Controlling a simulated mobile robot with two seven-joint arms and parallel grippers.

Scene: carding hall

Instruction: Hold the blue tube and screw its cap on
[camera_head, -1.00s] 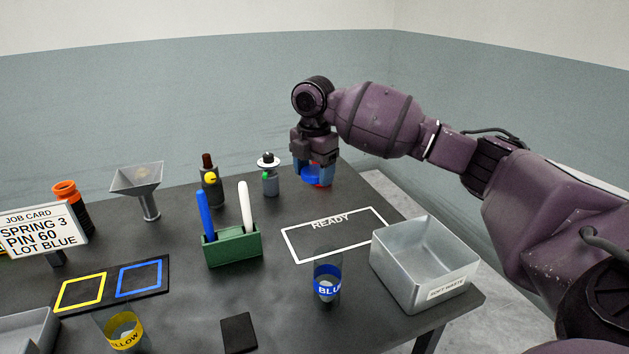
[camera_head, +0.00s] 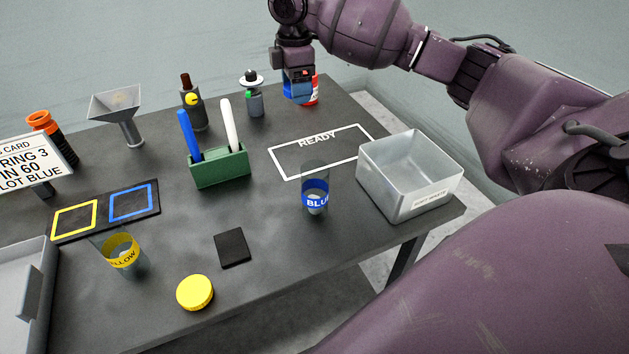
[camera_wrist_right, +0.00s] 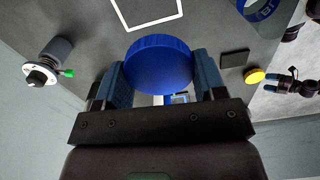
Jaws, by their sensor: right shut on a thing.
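The blue tube (camera_head: 316,190) is a clear cup with a blue lettered band, standing on the table in front of the READY outline. Something pale shows inside it. The wrist view catches its blue band (camera_wrist_right: 258,8) at the top edge. My right gripper (camera_head: 298,98) is at the table's far edge, well behind the tube. In the wrist view it (camera_wrist_right: 163,85) is shut on the round blue cap (camera_wrist_right: 160,62), held between its two fingers. My left gripper is outside the head view; a dark gripper-like shape at the wrist view's right edge is too small to read.
A grey waste bin (camera_head: 395,195) is right of the tube. A green rack (camera_head: 220,172), a yellow-banded cup (camera_head: 121,252), a yellow cap (camera_head: 195,292) and a black pad (camera_head: 232,248) are to the left. The READY area (camera_head: 285,168) is empty.

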